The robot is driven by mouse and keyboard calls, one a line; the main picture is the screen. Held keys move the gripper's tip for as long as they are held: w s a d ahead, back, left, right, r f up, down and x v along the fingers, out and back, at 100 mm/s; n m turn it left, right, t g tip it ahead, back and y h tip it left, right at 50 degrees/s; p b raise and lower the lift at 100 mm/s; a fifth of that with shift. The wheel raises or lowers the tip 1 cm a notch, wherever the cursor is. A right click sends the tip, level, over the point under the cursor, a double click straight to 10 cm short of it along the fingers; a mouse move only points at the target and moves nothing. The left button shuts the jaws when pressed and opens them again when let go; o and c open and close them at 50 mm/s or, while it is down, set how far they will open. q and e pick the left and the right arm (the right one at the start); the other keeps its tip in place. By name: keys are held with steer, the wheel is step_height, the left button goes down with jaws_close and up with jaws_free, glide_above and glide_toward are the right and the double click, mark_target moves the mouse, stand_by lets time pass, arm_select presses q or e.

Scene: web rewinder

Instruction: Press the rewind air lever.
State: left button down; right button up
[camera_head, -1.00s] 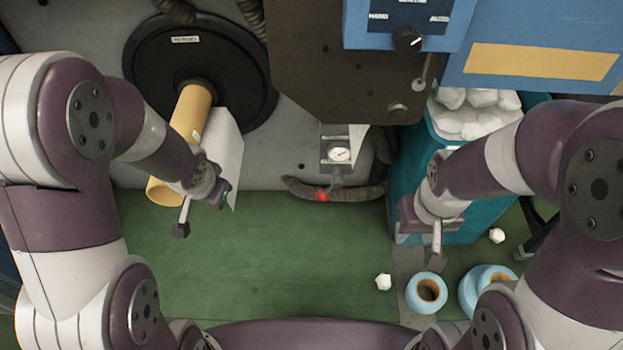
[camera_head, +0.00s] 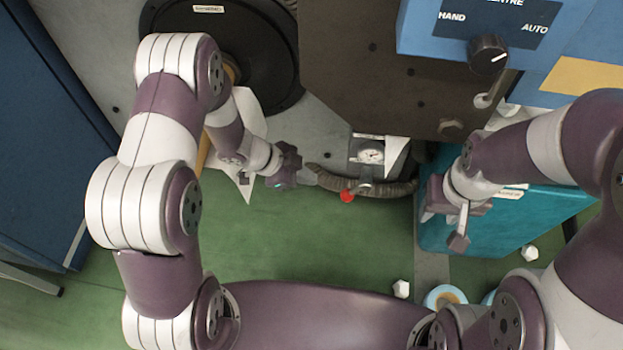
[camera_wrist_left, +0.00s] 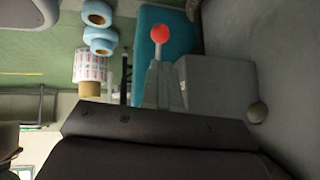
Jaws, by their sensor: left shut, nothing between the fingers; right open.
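The rewind air lever shows as a red ball knob (camera_head: 347,196) below the small gauge unit (camera_head: 370,154), in front of a ribbed hose. In the left wrist view the red knob (camera_wrist_left: 160,33) stands on a grey lever (camera_wrist_left: 162,72) beside a grey block. My left gripper (camera_head: 298,172) is shut and empty, to the left of the knob and a little higher in the head view, apart from it. Its fingertips are hard to make out. My right gripper (camera_head: 455,228) is open and empty in front of the teal bin (camera_head: 540,213), well right of the knob.
A brown machine plate (camera_head: 390,60) and a blue control box (camera_head: 420,30) overhang above the gauge. The ribbed hose (camera_head: 400,188) runs behind the knob. A blue cabinet (camera_head: 45,130) stands at left. Green floor (camera_head: 300,240) is clear below.

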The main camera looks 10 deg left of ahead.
mark_target(343, 193)
arm_select(q)
steer(key=b+x, duration=0.6)
steer(key=x, duration=0.4)
steer(key=shift+f, duration=0.25)
steer(key=shift+w+d+f, duration=0.15)
steer(key=shift+d+f, duration=0.05)
steer(key=shift+d, duration=0.1)
